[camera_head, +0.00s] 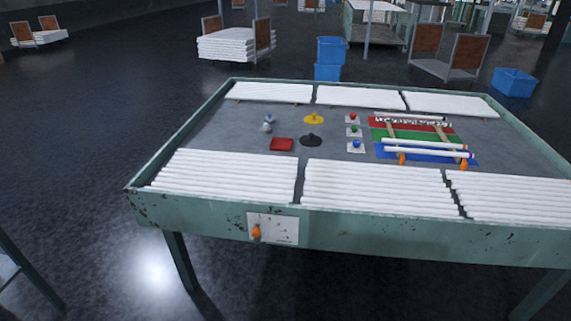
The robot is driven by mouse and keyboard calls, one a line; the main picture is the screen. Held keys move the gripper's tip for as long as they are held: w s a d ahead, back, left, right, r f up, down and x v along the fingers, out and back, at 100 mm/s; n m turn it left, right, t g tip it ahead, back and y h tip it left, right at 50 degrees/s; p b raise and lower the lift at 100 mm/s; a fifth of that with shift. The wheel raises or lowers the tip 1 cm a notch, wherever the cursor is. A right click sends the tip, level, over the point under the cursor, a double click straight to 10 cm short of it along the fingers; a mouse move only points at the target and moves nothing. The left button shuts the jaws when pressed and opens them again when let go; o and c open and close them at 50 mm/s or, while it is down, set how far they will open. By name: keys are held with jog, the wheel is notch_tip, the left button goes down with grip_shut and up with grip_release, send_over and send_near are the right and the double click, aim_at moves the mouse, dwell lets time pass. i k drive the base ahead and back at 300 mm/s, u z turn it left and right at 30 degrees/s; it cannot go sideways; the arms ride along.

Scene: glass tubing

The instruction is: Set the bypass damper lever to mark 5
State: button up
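A small orange lever (256,232) shows on a white plate (283,229) fixed to the green front side of the table (390,236). The lever sits at the left part of the plate. The marks on the plate are too small to read, so I cannot tell which mark the lever is at. My gripper is not in view.
White tubes lie in rows along the table's front (225,175) and back (270,92). A red block (282,144), black (311,140) and yellow (314,119) pieces and coloured buttons (354,131) stand between. The floor before the plate looks clear.

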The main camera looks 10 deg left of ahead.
aim_at(256, 233)
jog(key=u, duration=0.25)
jog(key=k, duration=0.85)
jog(key=u, duration=0.55)
jog(key=k, duration=0.5)
jog(key=u, duration=0.5)
jog(key=i, duration=1.2)
jog(key=u, duration=0.65)
